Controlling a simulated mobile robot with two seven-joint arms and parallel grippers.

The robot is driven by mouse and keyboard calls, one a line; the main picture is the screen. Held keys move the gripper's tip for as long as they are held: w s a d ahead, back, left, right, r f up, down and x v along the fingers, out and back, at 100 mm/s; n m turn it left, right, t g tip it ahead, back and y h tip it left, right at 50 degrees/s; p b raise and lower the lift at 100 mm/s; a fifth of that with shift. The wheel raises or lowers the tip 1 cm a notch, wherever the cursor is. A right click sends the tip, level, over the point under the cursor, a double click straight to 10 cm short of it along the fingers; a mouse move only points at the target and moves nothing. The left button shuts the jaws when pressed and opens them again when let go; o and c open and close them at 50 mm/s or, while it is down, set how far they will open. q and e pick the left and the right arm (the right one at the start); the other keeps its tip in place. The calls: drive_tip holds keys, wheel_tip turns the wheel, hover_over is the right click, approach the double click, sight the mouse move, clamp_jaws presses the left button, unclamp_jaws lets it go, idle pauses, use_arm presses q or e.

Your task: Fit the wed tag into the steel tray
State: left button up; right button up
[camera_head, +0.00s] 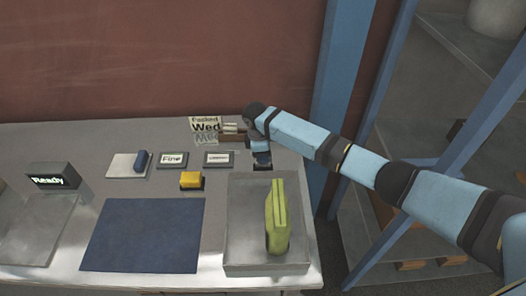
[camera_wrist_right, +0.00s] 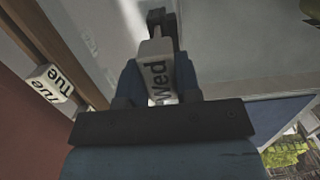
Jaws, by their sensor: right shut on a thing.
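The wed tag (camera_wrist_right: 157,75) is a small pale block with dark "Wed" lettering, seen in the right wrist view. My right gripper (camera_wrist_right: 158,88) is shut on it, one finger on each side. In the head view my right gripper (camera_head: 262,160) points down at the back right of the table, and the tag is not clear there. A grey metal tray (camera_head: 240,235) stands at the front right with a green pouch in it; I cannot tell if it is the steel tray. A dark part (camera_wrist_right: 163,22) shows just beyond the tag. My left gripper is not in view.
A wooden rack (camera_head: 232,137) stands left of my right gripper; a Tue tag (camera_wrist_right: 48,82) sits at it. A "Packed Wed" sign (camera_head: 205,122) is beside it. A yellow block (camera_head: 191,180), small label plates and a blue mat (camera_head: 145,235) lie left. A blue post rises behind.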

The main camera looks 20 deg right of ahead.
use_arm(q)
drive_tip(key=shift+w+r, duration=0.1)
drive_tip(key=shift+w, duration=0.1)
use_arm(e)
drive_tip(key=shift+f, duration=0.15)
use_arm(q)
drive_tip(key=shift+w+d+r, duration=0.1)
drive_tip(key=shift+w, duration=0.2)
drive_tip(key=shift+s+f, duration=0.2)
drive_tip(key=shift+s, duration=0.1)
use_arm(e)
drive_tip(key=shift+f, duration=0.3)
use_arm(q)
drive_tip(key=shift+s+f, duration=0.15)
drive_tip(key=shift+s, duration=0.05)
use_arm(e)
drive_tip(key=shift+f, duration=0.2)
drive_tip(key=shift+f, duration=0.15)
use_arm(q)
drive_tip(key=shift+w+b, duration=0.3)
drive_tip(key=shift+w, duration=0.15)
use_arm(e)
drive_tip(key=shift+f, duration=0.4)
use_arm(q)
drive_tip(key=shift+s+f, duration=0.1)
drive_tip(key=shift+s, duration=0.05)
use_arm(e)
drive_tip(key=shift+f, duration=0.2)
